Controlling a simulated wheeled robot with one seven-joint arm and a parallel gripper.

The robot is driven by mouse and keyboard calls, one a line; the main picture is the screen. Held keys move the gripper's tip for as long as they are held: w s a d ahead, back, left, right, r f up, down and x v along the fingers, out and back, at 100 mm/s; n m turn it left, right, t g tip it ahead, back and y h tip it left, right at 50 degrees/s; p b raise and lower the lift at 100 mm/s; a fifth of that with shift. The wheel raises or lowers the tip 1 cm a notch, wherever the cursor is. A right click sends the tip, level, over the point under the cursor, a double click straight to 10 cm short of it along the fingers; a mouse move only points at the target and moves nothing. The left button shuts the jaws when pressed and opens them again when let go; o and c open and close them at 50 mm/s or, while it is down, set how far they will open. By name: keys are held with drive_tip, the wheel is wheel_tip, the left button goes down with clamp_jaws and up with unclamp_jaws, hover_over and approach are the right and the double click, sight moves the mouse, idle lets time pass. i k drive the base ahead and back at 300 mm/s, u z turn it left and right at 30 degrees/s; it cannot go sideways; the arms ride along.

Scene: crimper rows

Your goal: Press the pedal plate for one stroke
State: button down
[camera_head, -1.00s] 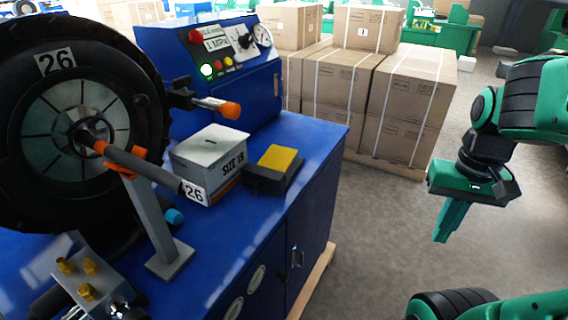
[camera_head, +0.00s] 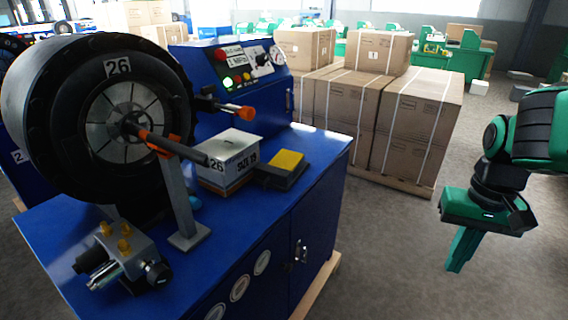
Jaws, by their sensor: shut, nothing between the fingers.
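The pedal plate is a yellow pad (camera_head: 287,160) on a dark pedal housing (camera_head: 280,178). It sits on the blue cabinet top near its right edge, beside a grey box labelled SIZE 19. My gripper (camera_head: 457,262) is green, with its fingers together and pointing down, empty. It hangs over the grey floor at the right, well apart from the pedal and to the right of the cabinet.
Strapped cartons (camera_head: 415,120) stand on a pallet behind. The floor between cabinet and gripper is clear.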

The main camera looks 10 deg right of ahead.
sight(285, 159)
drive_tip(key=z, duration=0.95)
drive_tip(key=i, duration=0.45)
drive_tip(key=u, duration=0.7)
